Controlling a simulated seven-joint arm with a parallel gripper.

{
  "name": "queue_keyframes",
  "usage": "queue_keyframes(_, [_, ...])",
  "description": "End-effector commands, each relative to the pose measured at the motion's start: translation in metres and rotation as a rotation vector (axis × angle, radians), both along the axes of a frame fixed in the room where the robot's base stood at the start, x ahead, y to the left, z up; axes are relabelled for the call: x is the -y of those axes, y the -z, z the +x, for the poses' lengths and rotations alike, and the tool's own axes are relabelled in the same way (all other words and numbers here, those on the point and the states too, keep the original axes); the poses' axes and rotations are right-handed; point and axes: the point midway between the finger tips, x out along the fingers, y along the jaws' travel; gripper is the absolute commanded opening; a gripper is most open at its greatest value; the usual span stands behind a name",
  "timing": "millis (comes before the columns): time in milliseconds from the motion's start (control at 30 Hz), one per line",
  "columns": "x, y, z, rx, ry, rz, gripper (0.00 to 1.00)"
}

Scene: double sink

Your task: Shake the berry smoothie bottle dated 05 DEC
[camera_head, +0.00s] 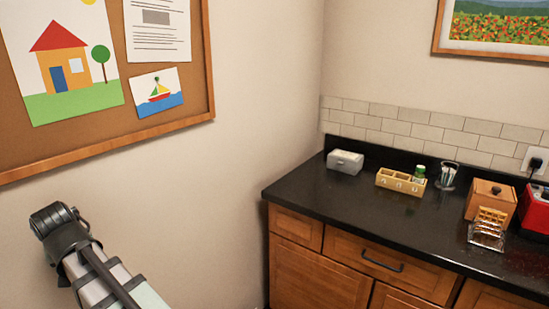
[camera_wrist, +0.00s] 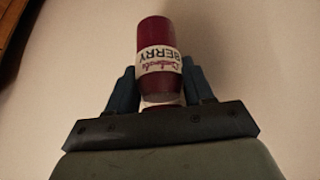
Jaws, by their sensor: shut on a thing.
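The berry smoothie bottle (camera_wrist: 155,38) is dark red with a white band label reading BERRY, upside down in the wrist view. My gripper (camera_wrist: 160,85) is shut on the bottle, with one dark finger on each side of it. The bottle's lower part is partly hidden behind the gripper's body. No date can be read on the side that shows. Neither the bottle nor the gripper's fingers can be made out in the head view, where only part of my arm shows at the lower left.
A dark counter (camera_head: 340,200) in the corner bears a grey box (camera_head: 345,161), a yellow divided caddy (camera_head: 400,183), a green-topped jar (camera_head: 419,173), a glass of utensils (camera_head: 446,177), a wooden box (camera_head: 490,198), a toast rack (camera_head: 486,236) and a red appliance (camera_head: 536,208). A cork board (camera_head: 110,135) hangs left.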

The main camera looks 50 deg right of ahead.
Motion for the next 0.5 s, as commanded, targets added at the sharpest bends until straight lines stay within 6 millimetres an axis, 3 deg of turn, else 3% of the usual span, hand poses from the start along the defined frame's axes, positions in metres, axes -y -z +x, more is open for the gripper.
queue_keyframes(200, [0.000, -0.057, 0.004, 0.007, 0.001, 0.001, 0.15])
queue_keyframes(267, [0.000, -0.049, 0.001, 0.002, 0.000, 0.001, 0.15])
queue_keyframes(400, [0.000, -0.005, -0.002, -0.003, 0.000, 0.000, 0.15])
queue_keyframes(467, [0.000, 0.000, 0.000, 0.001, 0.000, 0.000, 0.15])
queue_keyframes(500, [0.000, -0.007, 0.002, 0.005, 0.000, 0.000, 0.15])
